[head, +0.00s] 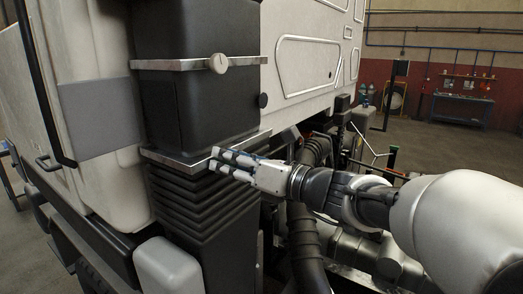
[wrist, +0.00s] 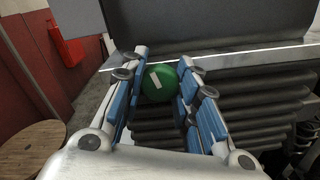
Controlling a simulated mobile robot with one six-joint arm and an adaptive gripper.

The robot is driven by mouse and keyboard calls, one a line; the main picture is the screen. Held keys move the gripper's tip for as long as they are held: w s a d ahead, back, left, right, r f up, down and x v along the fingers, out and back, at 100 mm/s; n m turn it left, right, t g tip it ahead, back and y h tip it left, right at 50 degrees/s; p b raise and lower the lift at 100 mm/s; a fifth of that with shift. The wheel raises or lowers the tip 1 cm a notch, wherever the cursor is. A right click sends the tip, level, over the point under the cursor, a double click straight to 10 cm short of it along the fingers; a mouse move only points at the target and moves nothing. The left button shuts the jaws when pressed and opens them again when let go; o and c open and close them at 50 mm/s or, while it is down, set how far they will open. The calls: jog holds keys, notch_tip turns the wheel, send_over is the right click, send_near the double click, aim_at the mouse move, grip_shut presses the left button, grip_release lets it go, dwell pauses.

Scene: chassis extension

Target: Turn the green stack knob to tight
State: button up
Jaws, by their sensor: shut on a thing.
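The green stack knob (wrist: 160,83) is a round disc with a white bar mark, seen in the wrist view on the front of the black ribbed stack. The mark is tilted off vertical. My gripper (wrist: 163,76) has its two blue-padded fingers on either side of the knob and is shut on it. In the head view my gripper (head: 217,163) reaches in from the right to the lower metal band (head: 177,161) of the stack. There the gripper hides the knob. I cannot read any tight marking.
A pale knob (head: 219,63) sits on the upper metal band above. The white truck cab (head: 310,60) stands behind the stack, with dark hoses (head: 305,235) below my arm. In the wrist view a round wooden top (wrist: 30,148) and a red box (wrist: 68,45) are at left.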

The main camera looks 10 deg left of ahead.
jog(key=shift+r+m+p, duration=0.1)
jog(key=shift+m+p, duration=0.3)
jog(key=shift+m, duration=0.2)
jog(key=o, duration=1.1)
jog(key=v, duration=1.2)
